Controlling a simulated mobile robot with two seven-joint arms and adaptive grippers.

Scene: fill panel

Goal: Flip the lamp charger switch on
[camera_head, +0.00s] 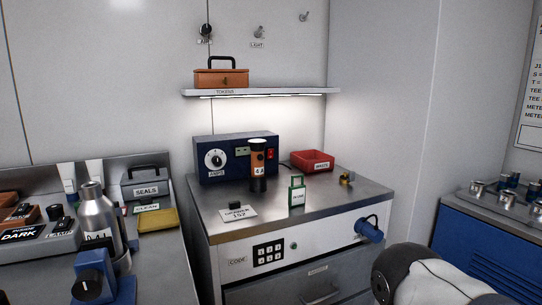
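A dark blue box that looks like the lamp charger (205,165) stands at the back of the steel-topped cabinet. It has a round white dial (215,159) marked AMPS and a small display (241,151). A small red switch (270,154) is at the right of its front; I cannot tell its position. An orange and black lamp (258,157) marked 4A stands upright before the charger, just left of the switch. Neither gripper is in view. A white and dark part of what appears to be my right arm is at the bottom right, well apart from the charger.
A green tag (297,192), a label card (238,214) and a red tray (312,160) are on the cabinet top (330,198). A shelf (290,91) with an orange toolbox (221,78) is above. A blue cylinder (369,230) sticks out from the cabinet front. A bottle (94,212) stands left.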

